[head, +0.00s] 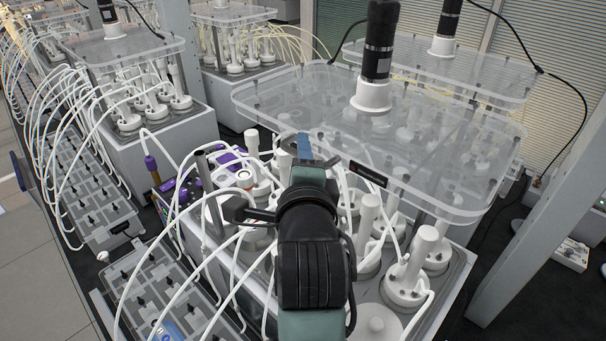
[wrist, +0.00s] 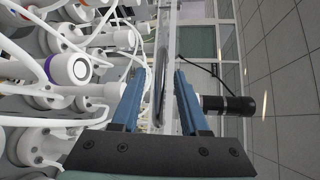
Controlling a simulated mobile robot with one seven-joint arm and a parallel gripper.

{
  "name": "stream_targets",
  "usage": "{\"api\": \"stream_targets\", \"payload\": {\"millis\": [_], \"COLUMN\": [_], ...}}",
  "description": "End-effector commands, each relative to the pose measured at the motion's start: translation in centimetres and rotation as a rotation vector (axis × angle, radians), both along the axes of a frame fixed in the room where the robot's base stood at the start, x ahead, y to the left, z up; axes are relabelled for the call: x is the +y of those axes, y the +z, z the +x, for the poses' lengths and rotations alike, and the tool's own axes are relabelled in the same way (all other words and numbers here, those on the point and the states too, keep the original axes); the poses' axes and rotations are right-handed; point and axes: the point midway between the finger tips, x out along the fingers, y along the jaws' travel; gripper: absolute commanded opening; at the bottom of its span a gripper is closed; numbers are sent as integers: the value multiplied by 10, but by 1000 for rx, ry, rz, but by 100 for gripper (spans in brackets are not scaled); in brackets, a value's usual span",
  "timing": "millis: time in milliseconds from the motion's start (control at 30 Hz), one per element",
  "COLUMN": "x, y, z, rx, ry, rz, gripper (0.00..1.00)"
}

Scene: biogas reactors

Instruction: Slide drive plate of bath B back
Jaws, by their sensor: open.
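The nearest bath's drive plate (head: 300,100) is a clear plate with a black motor (head: 376,45) on a white collar, raised above the white vessels. I cannot read a letter marking it as bath B. My gripper (head: 303,150) is at the plate's front left edge. In the wrist view my gripper (wrist: 158,78) is open, with one blue finger on each side of the plate's edge (wrist: 167,25), which is seen edge-on between them. The motor (wrist: 230,104) lies to the right there. Whether the fingers touch the plate I cannot tell. My wrist hides part of the front edge.
White vessels (head: 368,215) with tubes stand close below the plate. White hoses (head: 195,265) loop down on the left to clear boxes (head: 150,285). A grey post (head: 545,170) rises at the right. Another bath's clear plate (head: 455,70) stands behind, and another (head: 120,45) at left.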

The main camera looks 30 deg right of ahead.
Motion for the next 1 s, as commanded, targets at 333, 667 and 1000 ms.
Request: {"api": "stream_targets", "payload": {"millis": [333, 667, 1000], "x": [23, 41, 47], "y": [5, 20, 21], "z": [-51, -93, -105], "rx": [-2, 9, 6], "ry": [1, -6, -6], "rz": [-2, 0, 1], "gripper": [44, 44, 44]}}
